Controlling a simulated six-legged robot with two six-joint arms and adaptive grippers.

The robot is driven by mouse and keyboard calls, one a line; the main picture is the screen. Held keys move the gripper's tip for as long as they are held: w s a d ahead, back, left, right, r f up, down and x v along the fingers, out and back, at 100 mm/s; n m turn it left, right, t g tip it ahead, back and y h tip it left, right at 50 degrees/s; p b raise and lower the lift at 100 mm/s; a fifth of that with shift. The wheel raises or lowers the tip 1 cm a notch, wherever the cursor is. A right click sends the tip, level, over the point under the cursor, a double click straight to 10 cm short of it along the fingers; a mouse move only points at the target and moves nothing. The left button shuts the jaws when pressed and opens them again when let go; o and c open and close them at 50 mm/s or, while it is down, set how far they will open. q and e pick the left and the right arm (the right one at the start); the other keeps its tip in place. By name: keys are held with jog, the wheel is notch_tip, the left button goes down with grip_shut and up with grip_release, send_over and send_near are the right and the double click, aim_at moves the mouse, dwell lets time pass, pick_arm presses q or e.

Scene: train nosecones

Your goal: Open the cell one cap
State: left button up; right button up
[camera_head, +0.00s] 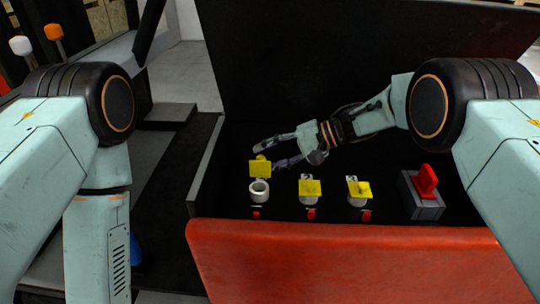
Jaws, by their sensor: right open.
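Several white round cells with yellow caps stand in a row in the black compartment. The leftmost cell (259,194) shows its open round mouth, and its yellow cap (260,170) stands raised behind it. The middle cap (310,188) and the right cap (359,189) lie over their cells. My right gripper (268,156) reaches in from the right, its fingers spread at the raised leftmost cap. Whether a finger touches that cap I cannot tell. My left arm hangs down at the left, and its gripper is out of view.
A red switch (427,181) on a grey block stands right of the cells. Small red marks (310,214) lie before the cells. A red-orange front edge (340,255) bounds the compartment, with a tall black panel (340,50) behind. Levers with white and orange knobs (54,32) stand far left.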

jog(key=shift+d, duration=0.2)
jog(key=shift+d+r, duration=0.1)
jog(key=v, duration=0.7)
jog(key=shift+d+r, duration=0.1)
jog(key=shift+d, duration=0.15)
